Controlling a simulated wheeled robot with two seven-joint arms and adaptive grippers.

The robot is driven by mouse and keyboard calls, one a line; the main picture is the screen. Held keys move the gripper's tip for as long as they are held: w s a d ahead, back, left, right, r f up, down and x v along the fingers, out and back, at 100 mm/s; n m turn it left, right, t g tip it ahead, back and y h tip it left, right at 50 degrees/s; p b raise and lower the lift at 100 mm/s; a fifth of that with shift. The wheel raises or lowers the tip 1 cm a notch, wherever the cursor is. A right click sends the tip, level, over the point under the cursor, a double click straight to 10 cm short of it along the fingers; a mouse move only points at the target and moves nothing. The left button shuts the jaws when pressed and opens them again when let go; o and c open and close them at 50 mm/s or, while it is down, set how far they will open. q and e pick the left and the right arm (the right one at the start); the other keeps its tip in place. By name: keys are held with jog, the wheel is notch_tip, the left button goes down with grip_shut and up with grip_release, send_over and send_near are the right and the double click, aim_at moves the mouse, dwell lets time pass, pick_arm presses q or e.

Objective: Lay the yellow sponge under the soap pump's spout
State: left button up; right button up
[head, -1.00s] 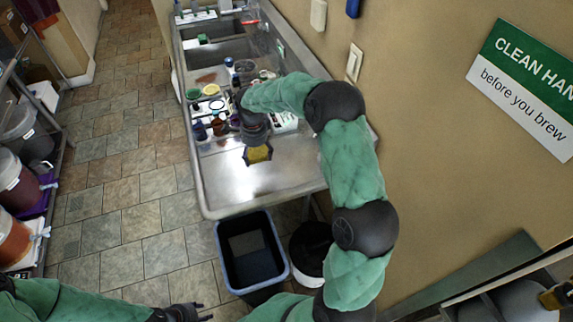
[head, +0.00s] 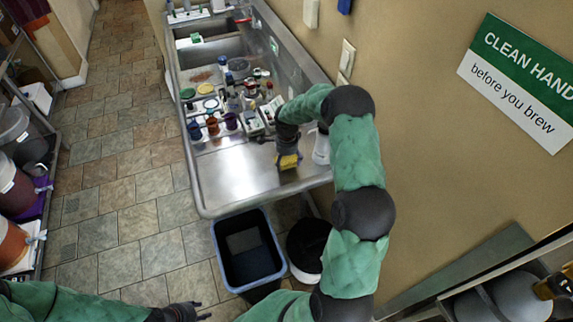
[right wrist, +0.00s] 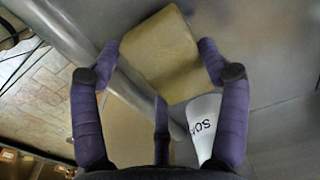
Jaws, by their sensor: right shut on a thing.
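The yellow sponge (head: 288,161) is over the right part of the steel drainboard, in my right gripper (head: 287,157). In the right wrist view the sponge (right wrist: 162,54) sits between the purple fingers of my right gripper (right wrist: 165,68), which is shut on it. The white soap pump (head: 321,149) stands right beside the gripper, near the wall. In the right wrist view its white body with part of the word "SOAP" (right wrist: 203,122) shows below the sponge; its spout is hidden. I cannot tell whether the sponge touches the steel. My left gripper (head: 205,311) is empty at the bottom, its fingers apart.
Several cups, jars and bottles (head: 215,124) crowd the drainboard behind the gripper. The steel left of the sponge (head: 235,178) is bare.

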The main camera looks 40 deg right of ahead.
aim_at(287, 162)
jog(key=shift+f, duration=1.25)
jog(key=shift+f, duration=0.1)
jog(key=o, duration=0.9)
notch_tip(287, 162, up, 12)
